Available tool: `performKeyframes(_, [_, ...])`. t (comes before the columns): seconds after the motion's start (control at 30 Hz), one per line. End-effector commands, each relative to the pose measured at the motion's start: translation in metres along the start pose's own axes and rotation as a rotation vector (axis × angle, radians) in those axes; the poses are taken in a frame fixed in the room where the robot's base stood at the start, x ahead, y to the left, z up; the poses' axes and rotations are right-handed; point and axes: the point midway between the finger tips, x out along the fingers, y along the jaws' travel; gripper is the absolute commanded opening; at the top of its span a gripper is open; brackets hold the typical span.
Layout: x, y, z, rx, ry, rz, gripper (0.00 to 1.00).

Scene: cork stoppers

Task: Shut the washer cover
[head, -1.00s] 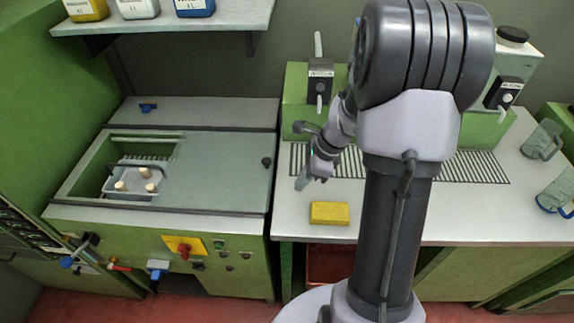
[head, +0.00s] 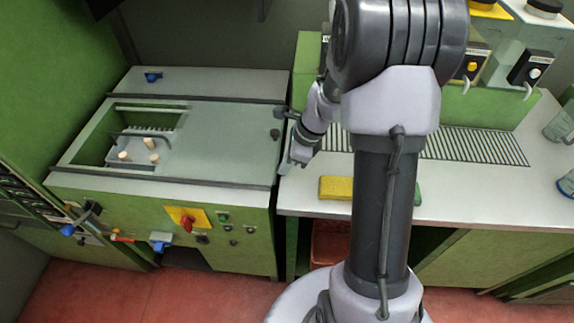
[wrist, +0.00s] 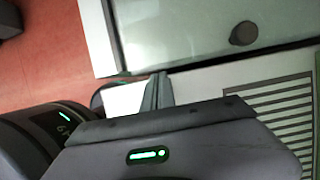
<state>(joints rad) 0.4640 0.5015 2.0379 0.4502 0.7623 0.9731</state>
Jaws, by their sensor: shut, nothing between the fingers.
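The washer (head: 110,212) is a green cabinet with a grey top on the left in the head view. Its cover (head: 225,140) is a flat grey panel over the right part of the top, leaving an opening at the left. Inside the opening, a basket (head: 135,165) holds several pale corks (head: 154,158). A dark round knob (head: 275,134) sits near the cover's right edge; it also shows in the wrist view (wrist: 243,33). My gripper (head: 287,166) is shut and empty, just right of the washer's right edge, apart from the knob. The wrist view shows its fingers (wrist: 157,92) together.
A counter with a slotted drain (head: 470,145) adjoins the washer on the right. A yellow sponge (head: 336,188) lies near its front edge. Dispensers (head: 525,60) and glass jugs (head: 562,125) stand at the right. Dark rails (head: 190,98) run along the cover's long edges.

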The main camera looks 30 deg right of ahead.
Motion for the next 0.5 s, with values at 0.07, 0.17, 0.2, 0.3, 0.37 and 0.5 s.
performKeyframes(0.07, [0.001, 0.000, 0.004, -0.001, 0.000, 0.001, 0.00])
performKeyframes(0.17, [0.005, 0.000, 0.014, -0.004, 0.000, 0.001, 0.00])
performKeyframes(0.2, [0.007, 0.001, 0.021, -0.004, 0.000, 0.002, 0.00])
performKeyframes(0.3, [0.015, 0.001, 0.043, -0.006, 0.000, 0.002, 0.00])
performKeyframes(0.37, [0.021, 0.001, 0.060, -0.007, 0.000, 0.004, 0.00])
performKeyframes(0.5, [0.038, 0.002, 0.105, -0.007, 0.001, 0.004, 0.00])
